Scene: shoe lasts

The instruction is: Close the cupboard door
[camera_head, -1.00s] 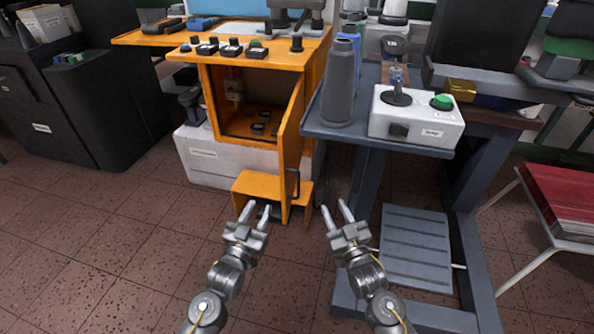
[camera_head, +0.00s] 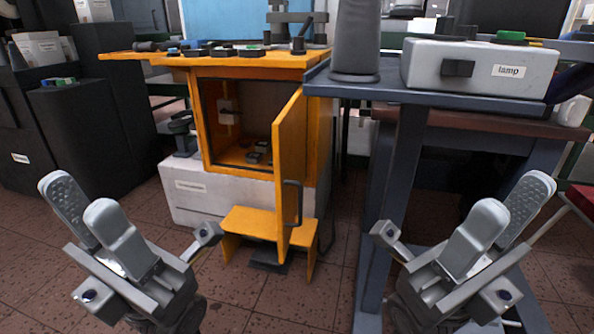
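The orange cupboard (camera_head: 203,122) stands left of centre. Its orange door (camera_head: 289,150) is open and sticks out toward me from the right side of the opening, seen nearly edge-on. A dark handle (camera_head: 292,203) is on the door's right-facing side, near its lower end. Small dark items (camera_head: 257,152) lie inside the cupboard. My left gripper (camera_head: 75,194) is at the lower left, open and empty, apart from the door. My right gripper (camera_head: 515,192) is at the lower right, open and empty, in front of the dark table frame.
An orange step (camera_head: 245,221) stands on the floor below the door. A blue-grey table (camera_head: 390,90) on the right carries a grey cylinder (camera_head: 357,40) and a white lamp box (camera_head: 480,68). Dark cabinets (camera_head: 105,100) stand at the left.

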